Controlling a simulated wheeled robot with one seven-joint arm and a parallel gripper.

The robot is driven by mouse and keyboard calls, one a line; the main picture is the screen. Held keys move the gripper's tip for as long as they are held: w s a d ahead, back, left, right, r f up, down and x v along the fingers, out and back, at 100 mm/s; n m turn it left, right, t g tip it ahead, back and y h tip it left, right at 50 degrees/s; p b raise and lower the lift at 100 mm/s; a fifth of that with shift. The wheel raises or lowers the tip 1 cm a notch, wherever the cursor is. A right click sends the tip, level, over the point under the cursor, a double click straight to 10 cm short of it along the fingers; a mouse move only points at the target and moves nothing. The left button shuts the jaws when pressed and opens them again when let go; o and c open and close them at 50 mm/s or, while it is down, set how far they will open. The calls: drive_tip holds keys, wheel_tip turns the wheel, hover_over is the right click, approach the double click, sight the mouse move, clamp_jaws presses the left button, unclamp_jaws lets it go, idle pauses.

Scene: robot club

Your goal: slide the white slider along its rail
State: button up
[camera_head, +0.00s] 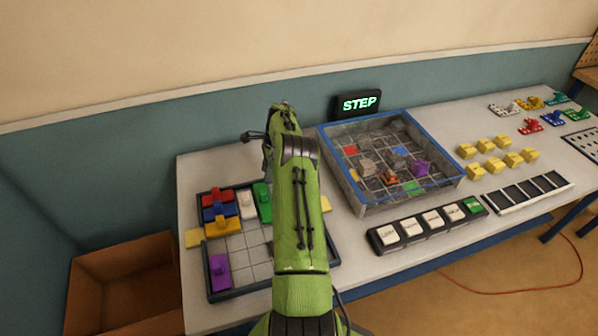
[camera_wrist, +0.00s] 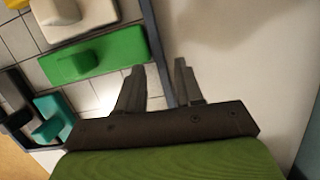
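The white slider (camera_head: 247,204) is a white block with a raised grip on the gridded slider board (camera_head: 212,277), between other coloured blocks. It also shows at the top left of the wrist view (camera_wrist: 72,14), partly cut off. A green slider (camera_wrist: 95,56) lies beside it, nearer my gripper (camera_wrist: 158,76). My gripper is open and empty, its fingers apart over the board's dark edge, to the right of the green slider and clear of the white one. In the head view my arm hides the board's right part. I cannot make out a separate rail.
Red, blue and yellow blocks (camera_head: 217,229) crowd the white slider's left; a purple block (camera_head: 217,271) sits near the front. A teal block (camera_wrist: 50,118) shows in the wrist view. A blue-rimmed arena (camera_head: 453,186) and a button strip (camera_head: 411,240) stand to the right.

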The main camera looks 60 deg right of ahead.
drive_tip(key=shift+r, duration=0.1)
drive_tip(key=shift+w+a+r+p, duration=0.1)
drive_tip(key=shift+r+p, duration=0.2)
drive_tip(key=shift+r, duration=0.1)
wheel_tip(320, 180, up, 6)
drive_tip(key=p, duration=0.4)
drive_tip(key=shift+s, duration=0.25)
